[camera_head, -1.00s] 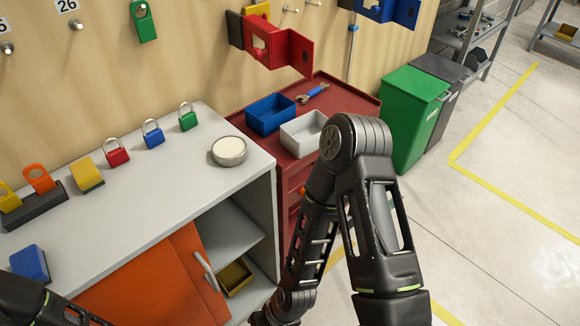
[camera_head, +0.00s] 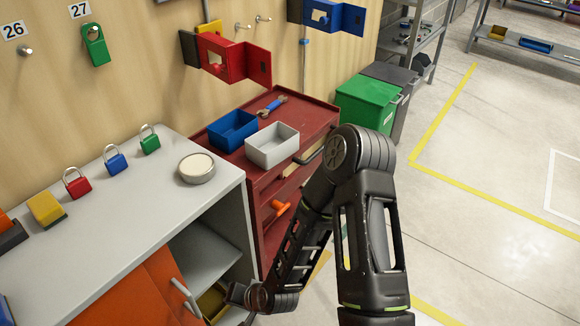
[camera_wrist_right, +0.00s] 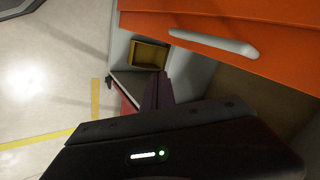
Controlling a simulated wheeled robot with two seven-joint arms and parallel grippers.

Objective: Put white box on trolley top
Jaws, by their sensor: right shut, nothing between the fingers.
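The white box (camera_head: 272,150), an open light-grey tray, stands upright on the red trolley top (camera_head: 312,112) beside a blue box (camera_head: 233,130). My right arm reaches in front of the trolley in the head view, and its gripper is not clearly seen there. In the right wrist view my right gripper (camera_wrist_right: 157,86) is shut and empty, apart from the white box and low beside the grey cabinet. A strip of the red trolley (camera_wrist_right: 127,92) shows there too. My left gripper is not in view.
A blue-handled wrench (camera_head: 272,106) lies on the trolley top. The grey cabinet (camera_head: 130,225) at left bears padlocks and a round tin (camera_head: 196,168); its orange door (camera_head: 125,297) has a handle. A yellow bin (camera_wrist_right: 150,55) sits inside. Floor at right is clear.

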